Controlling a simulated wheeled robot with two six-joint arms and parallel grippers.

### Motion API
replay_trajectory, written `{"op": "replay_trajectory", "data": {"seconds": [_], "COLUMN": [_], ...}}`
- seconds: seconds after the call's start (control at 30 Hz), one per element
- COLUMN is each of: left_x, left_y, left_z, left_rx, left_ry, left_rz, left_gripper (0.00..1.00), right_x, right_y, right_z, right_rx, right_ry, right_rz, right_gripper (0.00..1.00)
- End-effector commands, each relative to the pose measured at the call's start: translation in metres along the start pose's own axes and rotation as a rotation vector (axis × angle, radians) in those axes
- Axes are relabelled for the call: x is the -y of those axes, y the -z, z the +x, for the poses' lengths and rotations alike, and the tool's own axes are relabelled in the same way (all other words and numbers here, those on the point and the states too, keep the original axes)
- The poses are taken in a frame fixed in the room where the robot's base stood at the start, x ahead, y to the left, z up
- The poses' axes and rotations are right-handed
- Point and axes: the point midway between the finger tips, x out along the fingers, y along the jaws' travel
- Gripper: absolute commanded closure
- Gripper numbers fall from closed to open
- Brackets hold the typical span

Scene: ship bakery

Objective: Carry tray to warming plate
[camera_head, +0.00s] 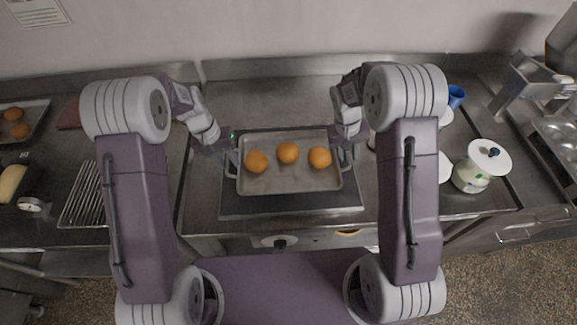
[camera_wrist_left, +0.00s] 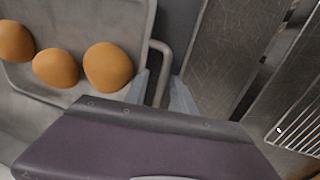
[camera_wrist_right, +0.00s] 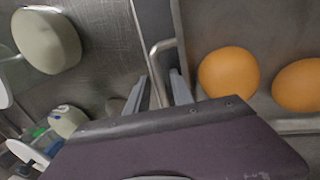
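A metal tray (camera_head: 290,183) with three round brown buns (camera_head: 288,153) is in the middle of the head view. It is level, over a dark flat plate (camera_head: 290,204) that shows in front of it; whether they touch is unclear. My left gripper (camera_wrist_left: 161,88) has its fingers apart on both sides of the tray's left handle (camera_wrist_left: 163,50). My right gripper (camera_wrist_right: 159,86) likewise has its fingers apart around the right handle (camera_wrist_right: 160,46). Gaps show between fingers and handles. Both wrists partly hide the handles in the head view.
A wire rack (camera_head: 83,190) and another bun tray (camera_head: 37,112) are on the left. A white lidded pot (camera_head: 470,178) and a blue cup (camera_head: 456,96) stand on the right. The counter behind the tray (camera_head: 270,100) is clear. A knob (camera_head: 280,243) is on the front.

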Motion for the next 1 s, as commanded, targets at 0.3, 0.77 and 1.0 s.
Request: {"op": "replay_trajectory", "data": {"seconds": [0.3,0.77,1.0], "left_x": [0.000,0.000,0.001], "left_y": [0.000,0.002,0.000], "left_z": [0.000,-0.077,-0.116], "left_rx": [0.001,-0.007,-0.001], "left_ry": [0.000,0.000,0.000], "left_rz": [0.000,0.000,-0.001], "left_gripper": [0.68,0.68,0.68], "right_x": [0.001,0.001,0.001], "right_y": [-0.001,-0.001,-0.001], "right_z": [0.001,0.001,0.001], "right_rx": [0.003,0.003,0.003], "right_ry": [0.001,0.000,0.000], "right_rz": [-0.001,0.000,0.000], "right_gripper": [0.68,0.68,0.68]}}
